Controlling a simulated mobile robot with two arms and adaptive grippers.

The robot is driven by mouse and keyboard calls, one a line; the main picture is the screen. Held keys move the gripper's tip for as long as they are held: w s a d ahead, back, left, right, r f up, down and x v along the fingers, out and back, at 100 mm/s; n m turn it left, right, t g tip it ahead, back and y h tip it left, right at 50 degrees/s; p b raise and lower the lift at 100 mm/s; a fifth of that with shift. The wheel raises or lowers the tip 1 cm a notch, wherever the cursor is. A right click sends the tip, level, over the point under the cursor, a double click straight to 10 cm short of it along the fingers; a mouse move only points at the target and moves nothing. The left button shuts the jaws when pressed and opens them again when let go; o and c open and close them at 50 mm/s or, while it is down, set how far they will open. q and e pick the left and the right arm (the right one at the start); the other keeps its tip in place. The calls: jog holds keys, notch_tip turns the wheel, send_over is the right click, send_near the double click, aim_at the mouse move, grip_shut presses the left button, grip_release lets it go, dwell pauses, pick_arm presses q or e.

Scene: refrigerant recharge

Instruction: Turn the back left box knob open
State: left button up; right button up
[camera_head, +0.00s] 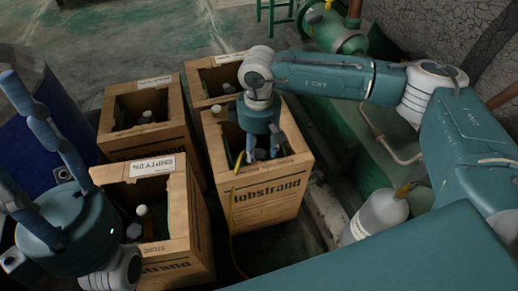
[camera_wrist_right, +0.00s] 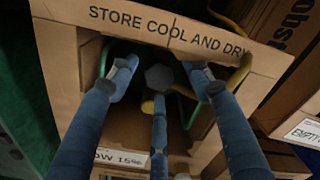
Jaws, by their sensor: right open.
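Several open cardboard boxes stand together in the head view: back left (camera_head: 118,147), back right (camera_head: 188,84), front left (camera_head: 193,228) and front right (camera_head: 268,200). Something grey and a white top (camera_head: 147,114) show inside the back left box. My right gripper (camera_head: 262,157) points down into the front right box, fingers spread. In the right wrist view, a grey hexagonal knob (camera_wrist_right: 160,77) lies between its open fingers (camera_wrist_right: 157,88); contact cannot be told. My left gripper (camera_head: 38,125) is raised at the left, fingers apart and empty.
A yellow hose (camera_head: 231,205) hangs over the front right box's wall. A dark blue drum (camera_head: 40,125) stands at the left. A white bottle (camera_head: 380,213) and a green tank (camera_head: 335,33) are at the right.

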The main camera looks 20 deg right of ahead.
aim_at(259, 154)
notch_tip(259, 154, up, 12)
dwell(0.4)
jog(key=shift+f, duration=0.15)
